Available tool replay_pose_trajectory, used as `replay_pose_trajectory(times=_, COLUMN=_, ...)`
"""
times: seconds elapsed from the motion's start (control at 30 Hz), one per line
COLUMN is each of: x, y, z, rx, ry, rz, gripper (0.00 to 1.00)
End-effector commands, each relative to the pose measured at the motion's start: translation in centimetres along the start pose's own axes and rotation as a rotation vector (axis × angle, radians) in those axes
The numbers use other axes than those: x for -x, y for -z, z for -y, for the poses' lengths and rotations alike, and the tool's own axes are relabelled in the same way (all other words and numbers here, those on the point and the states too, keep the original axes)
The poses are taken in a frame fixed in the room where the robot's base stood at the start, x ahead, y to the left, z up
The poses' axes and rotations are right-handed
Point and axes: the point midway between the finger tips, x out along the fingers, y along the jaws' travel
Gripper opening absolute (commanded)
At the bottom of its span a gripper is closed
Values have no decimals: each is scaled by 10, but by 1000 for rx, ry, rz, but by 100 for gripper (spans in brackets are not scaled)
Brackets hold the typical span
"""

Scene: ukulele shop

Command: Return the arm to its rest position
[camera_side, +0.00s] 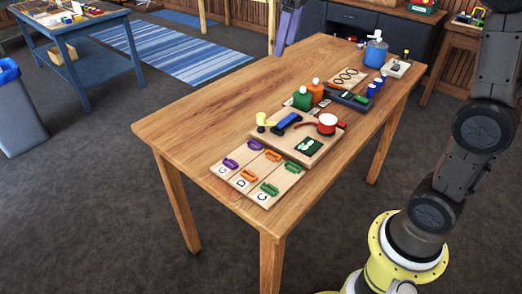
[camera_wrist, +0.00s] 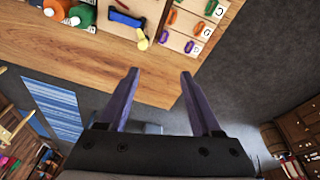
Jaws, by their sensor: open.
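My gripper (camera_wrist: 159,75) is open and empty in the wrist view, its two purple fingers apart. It is raised beyond the wooden table's edge, with floor showing between the fingers. In the side view its purple fingers (camera_side: 285,28) show at the top, past the table's far side, and the rest is cut off by the frame. The wooden table (camera_side: 200,112) holds a lettered board (camera_side: 251,166) with lanes G, D and C. Purple, orange and green clips lie on the lanes, two of each colour. The board also shows in the wrist view (camera_wrist: 192,22).
A wooden tray (camera_side: 270,138) holds a blue tool, a yellow tool and a red round item. Green and orange bottles, a slim dark tray (camera_side: 346,97) and a blue jug (camera_side: 376,50) stand farther back. The table's left part is clear. A blue bench (camera_side: 95,62) stands left.

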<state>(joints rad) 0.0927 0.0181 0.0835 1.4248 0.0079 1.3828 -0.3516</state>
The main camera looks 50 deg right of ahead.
Motion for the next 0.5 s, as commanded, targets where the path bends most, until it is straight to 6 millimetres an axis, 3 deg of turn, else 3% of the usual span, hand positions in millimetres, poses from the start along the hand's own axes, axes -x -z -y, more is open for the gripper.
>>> replay_pose_trajectory(times=0.1, x=22, y=-41, z=23, rx=-8, ry=-16, rz=-61, gripper=66)
replay_pose_trajectory(times=0.23, x=28, y=-86, z=45, rx=-29, ry=-28, rz=-119, gripper=66)
replay_pose_trajectory(times=0.37, x=21, y=-133, z=65, rx=-60, ry=-35, rz=-175, gripper=66)
replay_pose_trajectory(times=0.5, x=-2, y=-181, z=82, rx=-105, ry=-35, rz=-224, gripper=66)
